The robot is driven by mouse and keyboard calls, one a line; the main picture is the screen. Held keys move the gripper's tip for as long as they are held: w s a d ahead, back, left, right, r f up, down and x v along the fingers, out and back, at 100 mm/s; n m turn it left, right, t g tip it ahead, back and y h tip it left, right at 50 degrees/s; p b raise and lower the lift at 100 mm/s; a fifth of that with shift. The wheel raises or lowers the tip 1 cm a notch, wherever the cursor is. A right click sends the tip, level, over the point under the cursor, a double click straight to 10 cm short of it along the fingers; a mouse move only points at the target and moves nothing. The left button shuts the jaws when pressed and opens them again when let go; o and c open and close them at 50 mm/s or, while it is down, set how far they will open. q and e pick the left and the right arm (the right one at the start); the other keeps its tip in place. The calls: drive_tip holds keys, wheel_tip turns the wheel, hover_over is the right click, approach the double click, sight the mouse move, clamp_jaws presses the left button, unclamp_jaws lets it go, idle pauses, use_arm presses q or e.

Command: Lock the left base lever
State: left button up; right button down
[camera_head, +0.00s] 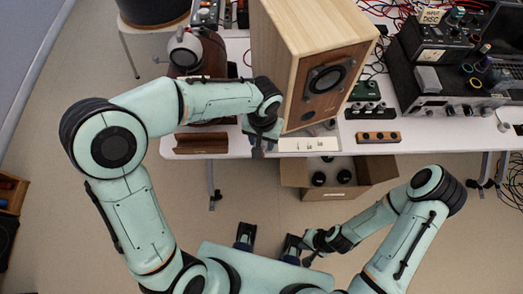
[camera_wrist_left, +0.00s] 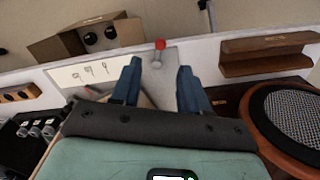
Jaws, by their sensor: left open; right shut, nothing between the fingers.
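The wooden speaker (camera_head: 310,60) stands at the table's front edge. In the left wrist view a small lever with a red tip (camera_wrist_left: 160,46) stands on a grey plate at the table edge. My left gripper (camera_head: 260,150) is at the speaker's front left corner. In the left wrist view its two blue fingers (camera_wrist_left: 160,82) are apart, with the lever showing in the gap just beyond their tips. I see no contact. The lever is hidden by my gripper in the head view. My right gripper (camera_head: 308,259) is shut and empty, low near my base.
A white panel with small marks (camera_head: 308,144) lies beside the left gripper. An open cardboard box (camera_head: 335,193) with round black parts is below the table edge. Wooden blocks (camera_head: 202,143) and (camera_head: 378,137) lie along the edge. A round grille (camera_wrist_left: 290,112) shows at the wrist view's right.

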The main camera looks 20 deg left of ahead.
use_arm(q)
wheel_tip(320, 180, down, 9)
drive_tip(key=shift+r+b, duration=0.1)
drive_tip(key=shift+b, duration=0.3)
clamp_jaws()
